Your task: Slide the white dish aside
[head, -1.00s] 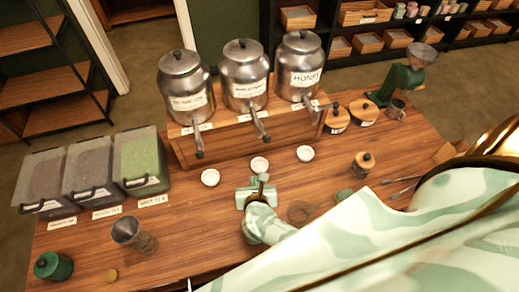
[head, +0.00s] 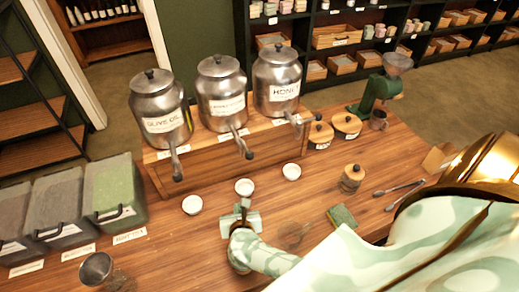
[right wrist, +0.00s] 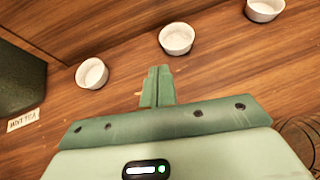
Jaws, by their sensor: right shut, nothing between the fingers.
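Three small white dishes stand in a row on the wooden table, below the dispenser taps: a left dish (head: 192,204), a middle dish (head: 244,187) and a right dish (head: 291,171). The frames do not show which one the task means. My right gripper (head: 244,204) is shut and empty, just on the near side of the middle dish. In the right wrist view, its closed fingers (right wrist: 158,72) point between the left dish (right wrist: 92,73) and the middle dish (right wrist: 176,39), nearer the middle one. I see no clear contact. My left gripper is not in view.
Three metal dispensers (head: 221,95) stand on a wooden stand (head: 222,155) behind the dishes. Lidded bins (head: 112,190) are at the left. A jar (head: 352,179), a green item (head: 341,216) and tongs (head: 405,190) lie to the right. Bare table surrounds the dishes.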

